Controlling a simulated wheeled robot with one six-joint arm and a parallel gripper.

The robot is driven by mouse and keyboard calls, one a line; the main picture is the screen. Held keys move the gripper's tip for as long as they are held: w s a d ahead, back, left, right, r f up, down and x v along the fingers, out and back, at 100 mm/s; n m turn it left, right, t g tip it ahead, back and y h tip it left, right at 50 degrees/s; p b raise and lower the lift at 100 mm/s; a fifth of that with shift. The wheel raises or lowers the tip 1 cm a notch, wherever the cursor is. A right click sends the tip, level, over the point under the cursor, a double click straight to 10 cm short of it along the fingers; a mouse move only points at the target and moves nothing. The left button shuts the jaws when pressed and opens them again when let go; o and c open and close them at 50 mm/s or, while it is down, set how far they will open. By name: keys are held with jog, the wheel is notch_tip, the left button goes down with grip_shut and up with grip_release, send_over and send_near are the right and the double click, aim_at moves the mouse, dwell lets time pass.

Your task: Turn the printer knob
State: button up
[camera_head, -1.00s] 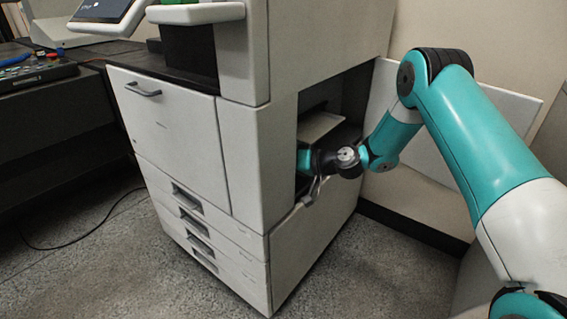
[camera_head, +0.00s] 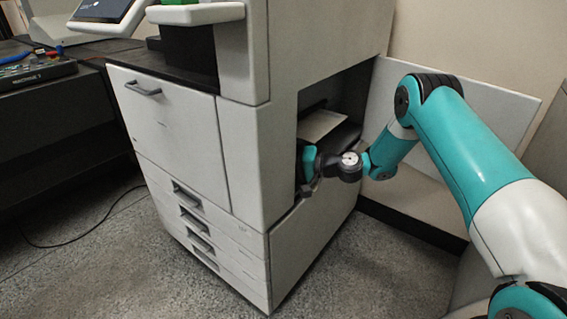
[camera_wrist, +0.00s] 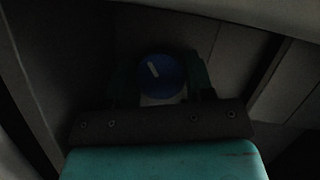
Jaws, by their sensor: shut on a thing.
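The white printer (camera_head: 240,165) stands in the middle of the head view with its side bay open. The printer knob (camera_wrist: 161,76) is round and blue with a short white mark, tilted up to the left in the wrist view. My gripper (camera_wrist: 160,80) is shut on it, one finger on each side. In the head view my gripper (camera_head: 307,172) reaches into the open bay from the right, and the knob is hidden there.
A pale tray or flap (camera_head: 320,126) sits inside the bay above my gripper. The open side door (camera_head: 492,115) stands behind my arm. The bay's dark walls surround my gripper closely.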

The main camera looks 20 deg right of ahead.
jog(key=shift+d, duration=0.15)
jog(key=o, duration=0.9)
jog(key=p+v, duration=0.5)
jog(key=v, duration=1.2)
jog(key=shift+s, duration=0.1)
